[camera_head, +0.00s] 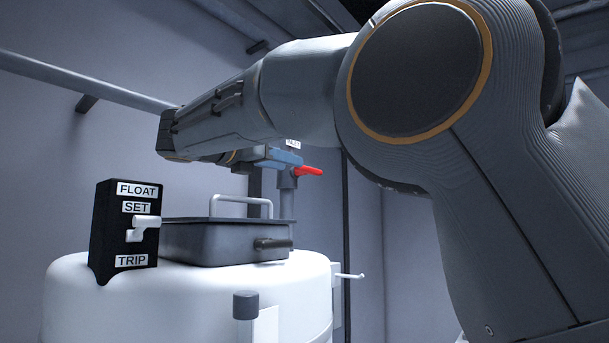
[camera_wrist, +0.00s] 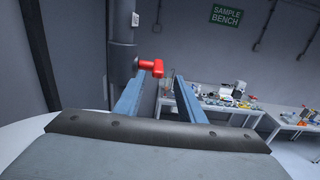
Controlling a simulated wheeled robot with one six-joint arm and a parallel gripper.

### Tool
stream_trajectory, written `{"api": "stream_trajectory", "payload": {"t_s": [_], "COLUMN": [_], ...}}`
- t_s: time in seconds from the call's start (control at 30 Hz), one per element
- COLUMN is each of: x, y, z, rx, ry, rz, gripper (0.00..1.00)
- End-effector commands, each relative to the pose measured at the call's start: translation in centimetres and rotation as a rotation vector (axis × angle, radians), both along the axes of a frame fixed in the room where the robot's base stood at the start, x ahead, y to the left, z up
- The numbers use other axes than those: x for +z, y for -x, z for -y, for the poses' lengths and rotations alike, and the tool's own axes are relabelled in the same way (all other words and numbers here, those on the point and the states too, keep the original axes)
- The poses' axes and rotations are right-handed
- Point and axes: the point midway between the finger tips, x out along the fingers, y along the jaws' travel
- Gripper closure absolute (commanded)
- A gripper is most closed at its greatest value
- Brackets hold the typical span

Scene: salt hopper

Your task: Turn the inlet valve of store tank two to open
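The inlet valve has a red handle (camera_head: 308,171) on a grey vertical pipe (camera_head: 286,195) behind the tank, below a small, partly hidden label. In the wrist view the red handle (camera_wrist: 152,67) points right from a dark valve body on the pipe (camera_wrist: 122,35). My gripper (camera_head: 298,160) is beside the handle in the head view. In the wrist view my gripper (camera_wrist: 160,76) is open, its blue-grey fingers apart. The handle shows at the fingertips, nearer the left finger; I cannot tell whether they touch. The tank number is not readable.
The white tank (camera_head: 190,295) carries a grey lidded hatch (camera_head: 215,243) with a handle and a black FLOAT SET TRIP box (camera_head: 124,235) with a white lever. A pipe runs along the wall. A cluttered bench (camera_wrist: 285,118) stands at right under a SAMPLE BENCH sign (camera_wrist: 226,17).

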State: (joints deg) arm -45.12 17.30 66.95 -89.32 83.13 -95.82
Motion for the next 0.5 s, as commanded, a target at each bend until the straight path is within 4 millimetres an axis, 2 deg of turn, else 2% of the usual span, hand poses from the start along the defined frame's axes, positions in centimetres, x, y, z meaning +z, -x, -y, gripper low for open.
{"api": "stream_trajectory", "payload": {"t_s": [0.17, 0.5], "x": [0.1, 0.2], "y": [-0.8, -4.7], "z": [0.6, 3.8], "rx": [-0.001, -0.002], "ry": [0.0, -0.001], "rz": [0.0, -0.001], "gripper": [0.64, 0.64]}}
